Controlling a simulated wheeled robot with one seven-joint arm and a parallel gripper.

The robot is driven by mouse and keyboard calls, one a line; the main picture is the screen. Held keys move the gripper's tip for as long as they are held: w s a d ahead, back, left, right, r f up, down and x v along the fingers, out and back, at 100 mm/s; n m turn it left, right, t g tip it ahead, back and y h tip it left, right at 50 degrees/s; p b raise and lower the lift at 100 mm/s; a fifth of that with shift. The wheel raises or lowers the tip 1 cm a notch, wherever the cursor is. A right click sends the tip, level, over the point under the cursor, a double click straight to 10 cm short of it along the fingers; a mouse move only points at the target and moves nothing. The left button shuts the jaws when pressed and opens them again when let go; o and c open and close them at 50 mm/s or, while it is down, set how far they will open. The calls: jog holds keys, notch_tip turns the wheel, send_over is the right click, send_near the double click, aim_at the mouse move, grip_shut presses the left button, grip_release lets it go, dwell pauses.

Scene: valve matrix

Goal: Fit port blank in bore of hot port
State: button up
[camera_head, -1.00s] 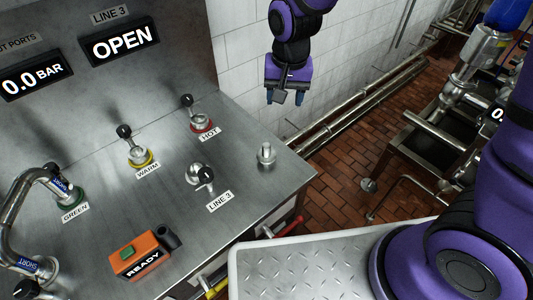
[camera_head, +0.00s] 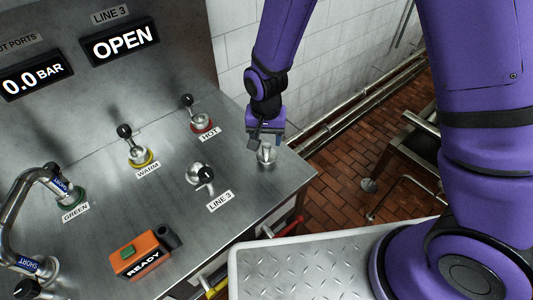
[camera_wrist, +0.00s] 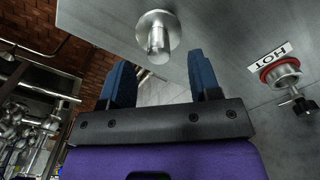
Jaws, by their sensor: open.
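The port blank (camera_head: 266,154), a steel plug with a round flange and a narrower stem, stands upright on the steel bench near its right corner. In the wrist view the blank (camera_wrist: 157,38) lies just beyond my fingertips, roughly in line with the gap between them. My gripper (camera_head: 266,139) is open and empty, close above the blank; I see no contact. Its two blue fingers also show in the wrist view (camera_wrist: 161,72). The hot port (camera_head: 202,123), with a red ring and black-knobbed lever, is left of the blank; it also shows in the wrist view (camera_wrist: 281,72). Its bore is not clearly visible.
A curved steel pipe (camera_head: 22,190) joins the green port. An orange READY box (camera_head: 140,255) sits in front. The panel reads OPEN (camera_head: 119,42) and 0.0 BAR. The wall stands behind.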

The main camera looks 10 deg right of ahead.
aim_at(267, 144)
jog(key=shift+w+d+f, duration=0.1)
jog(key=shift+f, duration=1.15)
jog(key=shift+w+d+f, duration=0.1)
jog(key=shift+f, duration=1.15)
grip_shut()
jog(key=shift+r, duration=0.15)
